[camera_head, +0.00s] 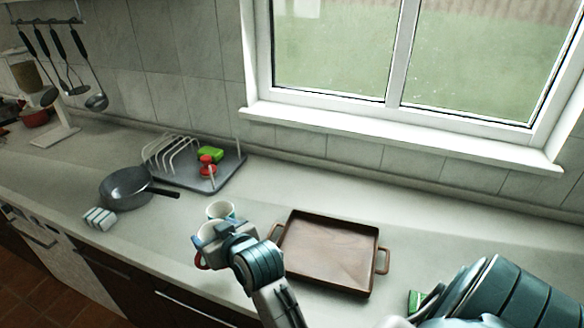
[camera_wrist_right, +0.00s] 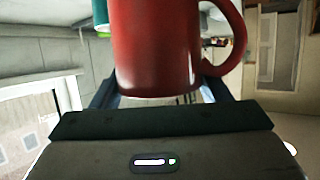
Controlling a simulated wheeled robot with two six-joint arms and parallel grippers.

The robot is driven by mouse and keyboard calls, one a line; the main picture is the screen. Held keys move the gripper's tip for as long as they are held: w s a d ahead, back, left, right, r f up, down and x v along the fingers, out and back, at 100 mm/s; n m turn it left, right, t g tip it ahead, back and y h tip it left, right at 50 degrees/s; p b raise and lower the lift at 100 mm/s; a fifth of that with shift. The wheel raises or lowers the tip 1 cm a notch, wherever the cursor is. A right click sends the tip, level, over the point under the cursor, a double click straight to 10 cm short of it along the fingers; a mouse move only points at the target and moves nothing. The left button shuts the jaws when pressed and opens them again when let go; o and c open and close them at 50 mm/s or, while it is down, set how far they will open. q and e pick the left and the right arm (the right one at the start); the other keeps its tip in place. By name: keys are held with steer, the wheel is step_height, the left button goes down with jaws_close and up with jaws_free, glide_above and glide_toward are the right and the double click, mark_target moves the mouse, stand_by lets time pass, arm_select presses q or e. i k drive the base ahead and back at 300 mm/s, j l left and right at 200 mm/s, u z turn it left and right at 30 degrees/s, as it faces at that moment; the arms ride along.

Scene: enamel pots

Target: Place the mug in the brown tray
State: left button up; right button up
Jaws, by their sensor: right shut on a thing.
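My right gripper (camera_head: 212,240) is shut on a red mug (camera_wrist_right: 155,45) with a handle on its side. The mug fills the upper middle of the right wrist view, between the two fingers. In the head view the gripper hides most of it, and a bit of red (camera_head: 201,262) shows below. The brown tray (camera_head: 334,219) lies on the counter to the right of the gripper, with a handle at each side, and looks empty. My left gripper is out of view.
A white and teal cup (camera_head: 221,209) stands just behind my right gripper. A dark pan (camera_head: 126,186), a grey dish rack (camera_head: 212,181) and small white blocks (camera_head: 100,218) are to the left. A green item (camera_head: 415,300) lies by my arm at right.

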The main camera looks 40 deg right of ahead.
mark_target(301, 247)
steer(key=i+j+z, duration=0.1)
steer(key=z, duration=0.3)
steer(key=j+z, duration=0.1)
steer(key=z, duration=0.25)
steer(key=i+j+z, duration=0.1)
steer(key=z, duration=0.3)
steer(key=j+z, duration=0.2)
steer(key=z, duration=0.15)
steer(key=j+z, duration=0.25)
steer(key=j, duration=0.55)
steer(key=j+z, duration=0.2)
steer(key=j, duration=0.6)
steer(key=k+j+z, duration=0.1)
steer(key=j+z, duration=0.15)
steer(key=j, duration=0.55)
steer(key=i+j, duration=0.25)
steer(key=i, duration=0.15)
